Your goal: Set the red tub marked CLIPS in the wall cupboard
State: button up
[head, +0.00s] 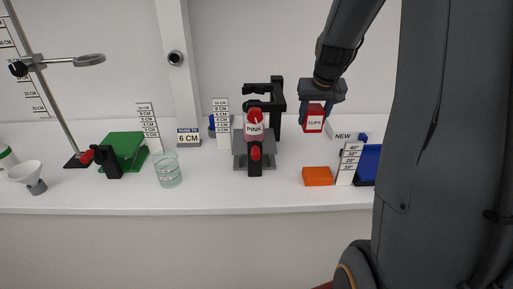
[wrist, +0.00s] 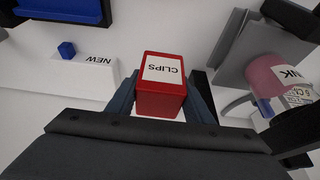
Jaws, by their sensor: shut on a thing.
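The red tub (head: 313,125) has a white label reading CLIPS and is held upright toward the back right of the white bench. My gripper (head: 319,102) is above it with its fingers shut on its sides. In the wrist view the tub (wrist: 160,103) sits between the two fingers, its label appearing upside down. I cannot tell how far its base is from the bench. The wall cupboard is not visible in either view.
A white box marked NEW (head: 343,136), an orange block (head: 317,176) and a blue tray (head: 369,165) lie right of or near the tub. A grey stand with a PINK jar (head: 254,130) is to its left. The bench front (head: 215,195) is clear.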

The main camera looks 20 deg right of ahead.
notch_tip(320, 180, down, 10)
jog(key=shift+r+p, duration=0.1)
jog(key=shift+p, duration=0.9)
jog(key=shift+f, duration=0.2)
jog(key=o, duration=1.1)
jog(key=shift+r, duration=0.2)
